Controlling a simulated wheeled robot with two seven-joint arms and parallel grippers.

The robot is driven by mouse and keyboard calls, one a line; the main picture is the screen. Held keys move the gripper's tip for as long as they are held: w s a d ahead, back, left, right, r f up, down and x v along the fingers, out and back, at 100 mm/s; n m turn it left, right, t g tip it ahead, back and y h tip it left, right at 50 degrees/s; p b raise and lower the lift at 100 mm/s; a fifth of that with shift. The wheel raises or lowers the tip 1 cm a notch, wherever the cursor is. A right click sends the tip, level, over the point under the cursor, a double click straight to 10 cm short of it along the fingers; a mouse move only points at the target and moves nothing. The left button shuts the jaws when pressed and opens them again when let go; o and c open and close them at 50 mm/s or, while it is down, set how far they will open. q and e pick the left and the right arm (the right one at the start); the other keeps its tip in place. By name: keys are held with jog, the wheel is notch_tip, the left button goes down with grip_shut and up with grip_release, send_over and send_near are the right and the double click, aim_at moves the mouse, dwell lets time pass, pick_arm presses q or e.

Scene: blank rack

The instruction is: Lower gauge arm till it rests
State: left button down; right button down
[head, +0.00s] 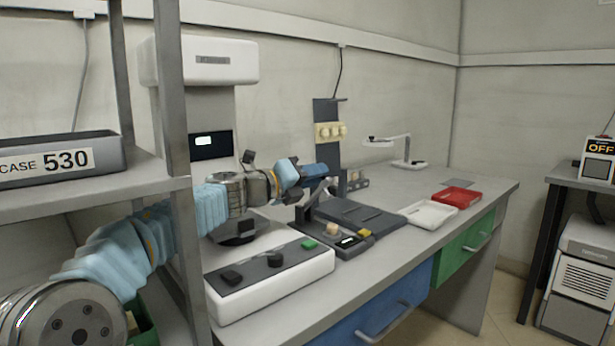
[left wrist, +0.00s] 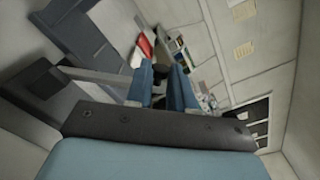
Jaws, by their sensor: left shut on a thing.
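The gauge (head: 345,243) is a dark unit on the bench with a small lit display and a yellow button. Its dark gauge arm (head: 312,203) is raised and slants up toward my left gripper (head: 322,170). My left gripper has blue fingers and is shut at the arm's upper end, above the gauge. In the left wrist view the grey gauge arm (left wrist: 95,75) runs in from the left to the blue fingers of my left gripper (left wrist: 163,80); the exact contact is hidden. A small tan piece (head: 332,230) sits on the gauge below the arm. My right gripper is not in view.
A white control box (head: 270,280) stands in front of the gauge. A dark flat plate (head: 360,215) lies beside it. A white tray (head: 430,214) and red tray (head: 456,197) are farther right. A grey shelf post (head: 172,110) stands close to my left arm.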

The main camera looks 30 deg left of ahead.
pick_arm(q)
jog(key=shift+s+d+f, duration=0.15)
jog(key=shift+d+f, duration=0.15)
jog(key=shift+d, duration=0.05)
dwell(0.3)
jog(key=c, duration=1)
grip_release()
